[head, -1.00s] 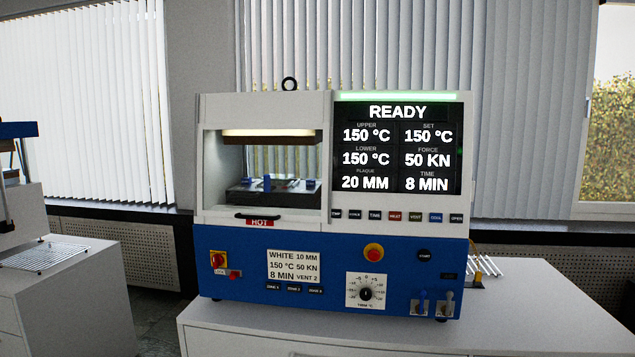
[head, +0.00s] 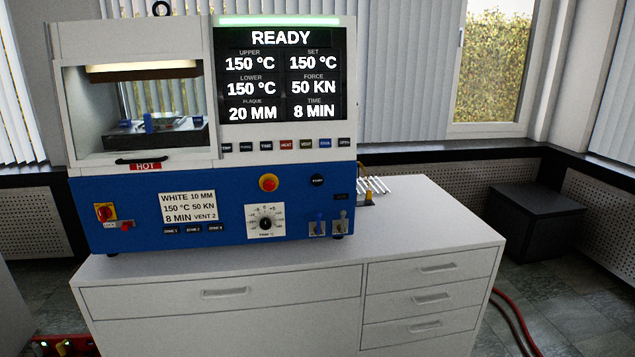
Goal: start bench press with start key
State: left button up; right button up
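The bench press (head: 150,205), white above and blue below, stands on a white cabinet. Its display (head: 281,75) reads READY, upper, lower and set 150 °C, force 50 KN, plaque 20 MM, time 8 MIN. A green bar glows above it. The start key (head: 317,181) is a small dark button on the blue front, right of the red emergency stop (head: 268,183); its lettering is too small to read surely. A card (head: 188,206) reads WHITE 10 MM, 150 °C, 50 KN, 8 MIN, VENT 2. The press chamber (head: 140,105) is lit, with a dark plate inside. Neither gripper shows.
The white cabinet (head: 225,293) has drawers and a clear top strip in front of and right of the press. A metal rack (head: 371,186) lies behind its right side. A dark box (head: 535,220) stands on the floor at right, and a red hose (head: 517,322) lies nearby.

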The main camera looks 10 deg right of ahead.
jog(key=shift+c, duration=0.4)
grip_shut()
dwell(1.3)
